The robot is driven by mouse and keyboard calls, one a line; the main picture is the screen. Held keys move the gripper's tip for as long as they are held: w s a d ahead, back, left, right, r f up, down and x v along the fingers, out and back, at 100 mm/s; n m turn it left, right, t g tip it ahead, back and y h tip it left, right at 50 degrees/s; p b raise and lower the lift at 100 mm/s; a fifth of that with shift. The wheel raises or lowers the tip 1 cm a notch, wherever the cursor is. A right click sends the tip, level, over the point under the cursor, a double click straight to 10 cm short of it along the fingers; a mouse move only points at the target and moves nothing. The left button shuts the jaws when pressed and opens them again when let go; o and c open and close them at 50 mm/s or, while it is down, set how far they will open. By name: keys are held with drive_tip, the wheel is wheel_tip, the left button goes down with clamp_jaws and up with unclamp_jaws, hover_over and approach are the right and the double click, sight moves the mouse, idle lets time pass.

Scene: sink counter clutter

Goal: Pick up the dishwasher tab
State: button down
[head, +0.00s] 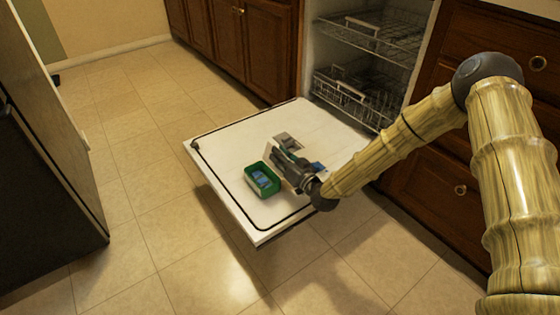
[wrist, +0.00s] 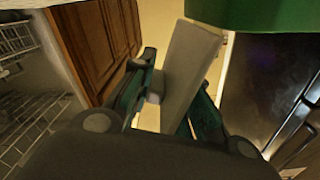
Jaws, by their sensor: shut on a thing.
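My gripper (head: 279,151) is low over the open dishwasher door (head: 225,150). In the wrist view, its dark green fingers (wrist: 165,110) are closed around a plain grey block (wrist: 192,70). The block also shows at the fingertips in the head view (head: 287,140). I cannot tell from its look whether it is the dishwasher tab. A green tub (head: 262,180) with blue pieces inside stands on the door, just left of the gripper. Its green side shows at the top of the wrist view (wrist: 265,15). A small blue patch (head: 317,166) shows beside the gripper's base.
The dishwasher's wire racks (head: 365,95) are behind the door, inside the opening. Wooden cabinets (head: 240,40) stand on both sides. A dark appliance (head: 45,160) is at the left. Tiled floor (head: 150,180) lies open around the door.

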drive_tip(key=shift+f, duration=0.35)
drive_tip(key=c, duration=1.4)
unclamp_jaws()
drive_tip(key=shift+o, duration=0.2)
drive_tip(key=shift+s+d+r, duration=0.1)
drive_tip(key=shift+s, duration=0.05)
drive_tip(key=p+v, duration=0.4)
drive_tip(key=v, duration=0.7)
drive_tip(key=shift+s+d, duration=0.2)
drive_tip(key=shift+s, duration=0.1)
